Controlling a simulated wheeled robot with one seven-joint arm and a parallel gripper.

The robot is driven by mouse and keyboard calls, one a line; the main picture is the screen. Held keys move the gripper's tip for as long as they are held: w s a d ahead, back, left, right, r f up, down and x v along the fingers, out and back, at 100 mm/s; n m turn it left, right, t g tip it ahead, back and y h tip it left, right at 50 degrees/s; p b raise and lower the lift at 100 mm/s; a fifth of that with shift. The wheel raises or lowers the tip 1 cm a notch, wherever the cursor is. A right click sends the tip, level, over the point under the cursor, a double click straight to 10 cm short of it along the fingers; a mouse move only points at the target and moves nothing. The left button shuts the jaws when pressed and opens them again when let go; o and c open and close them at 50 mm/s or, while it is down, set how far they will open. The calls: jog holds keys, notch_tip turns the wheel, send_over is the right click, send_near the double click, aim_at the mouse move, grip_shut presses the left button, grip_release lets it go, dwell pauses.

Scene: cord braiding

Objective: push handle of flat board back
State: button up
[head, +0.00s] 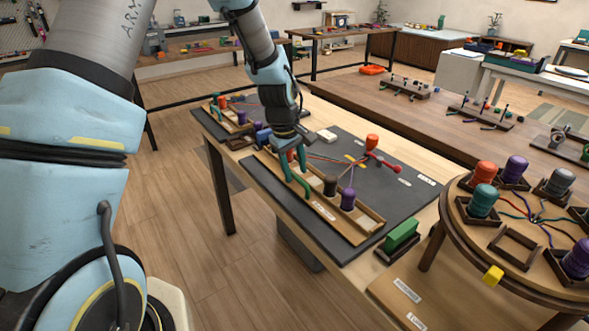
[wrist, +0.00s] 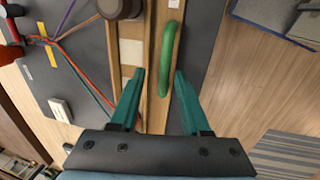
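The flat board (head: 335,222) is a long wooden tray-like strip lying on the dark mat (head: 398,205) on the table. Its green bar handle (head: 298,187) is fixed along the near edge; it also shows in the wrist view (wrist: 171,45). My gripper (head: 292,163) is over the board at the handle, pointing down. In the wrist view my gripper (wrist: 159,72) has its two teal fingers apart, with the handle's end and the board's edge between them. Whether a finger touches the handle I cannot tell. A dark brown spool (head: 330,186) and a purple spool (head: 347,200) stand on the board.
Coloured cords run to an orange spool (head: 372,142) beyond the board. A green block (head: 401,236) stands near the table's right end. Floor is open at the left.

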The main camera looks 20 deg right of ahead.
jog(key=shift+r, duration=0.1)
notch_tip(320, 180, up, 10)
jog(key=a+b, duration=0.2)
jog(key=shift+s+r, duration=0.2)
jog(key=shift+s, duration=0.05)
dwell(0.4)
jog(key=a+m+t+y, duration=0.1)
jog(key=a+m, duration=0.1)
jog(key=a, duration=1.8)
jog(key=s+a+f, duration=0.1)
jog(key=s+a, duration=0.1)
jog(key=a, duration=0.4)
jog(key=s+a+m+y, duration=0.1)
jog(key=s+a, duration=0.2)
jog(key=a, duration=0.3)
jog(key=shift+s+a+f, duration=0.2)
jog(key=shift+s+f, duration=0.05)
jog(key=shift+f, duration=0.15)
